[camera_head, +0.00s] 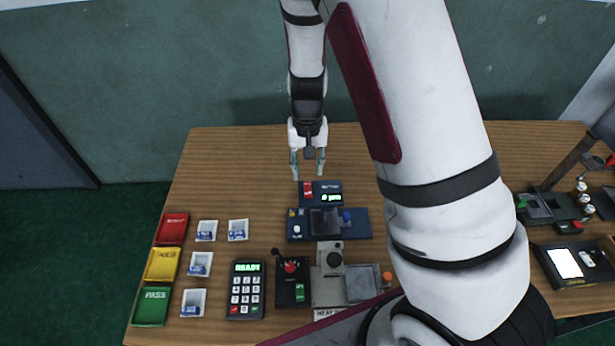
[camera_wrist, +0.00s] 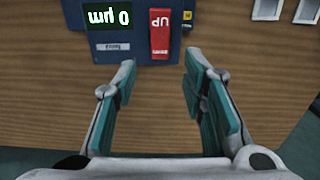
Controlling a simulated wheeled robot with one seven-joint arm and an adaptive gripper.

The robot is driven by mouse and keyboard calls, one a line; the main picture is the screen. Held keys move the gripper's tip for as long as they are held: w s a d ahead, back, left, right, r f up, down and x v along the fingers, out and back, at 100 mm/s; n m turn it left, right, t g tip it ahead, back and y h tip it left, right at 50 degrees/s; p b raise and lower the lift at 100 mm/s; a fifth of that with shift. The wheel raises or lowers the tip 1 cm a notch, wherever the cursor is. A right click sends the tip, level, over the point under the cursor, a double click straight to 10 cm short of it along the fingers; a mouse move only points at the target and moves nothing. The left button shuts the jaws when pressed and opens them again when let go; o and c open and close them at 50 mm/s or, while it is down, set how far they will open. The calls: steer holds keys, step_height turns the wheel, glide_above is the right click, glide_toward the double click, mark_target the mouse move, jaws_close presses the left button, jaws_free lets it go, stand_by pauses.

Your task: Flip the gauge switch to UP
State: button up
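The gauge (camera_head: 320,187) is a dark blue box on the wooden table, with a lit green display that also shows upside down in the wrist view (camera_wrist: 109,15). Its red switch (camera_head: 307,188), on the left side of the box in the head view, is a rocker with "UP" lettering in the wrist view (camera_wrist: 160,32). I cannot tell which way the rocker is tilted. My gripper (camera_head: 307,174) points down near the gauge's far edge. In the wrist view my gripper (camera_wrist: 160,66) is open and empty, with its fingers apart on either side of the switch's line and no visible contact.
A blue device (camera_head: 358,227) stands just in front of the gauge. Nearer are a keypad (camera_head: 246,290) and a grey machine (camera_head: 328,288). Red (camera_head: 172,228), yellow (camera_head: 162,265) and green (camera_head: 152,306) trays line the left edge. Table behind the gauge is bare.

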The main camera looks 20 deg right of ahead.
mark_target(307, 183)
steer(key=shift+f, duration=2.3)
jaws_close()
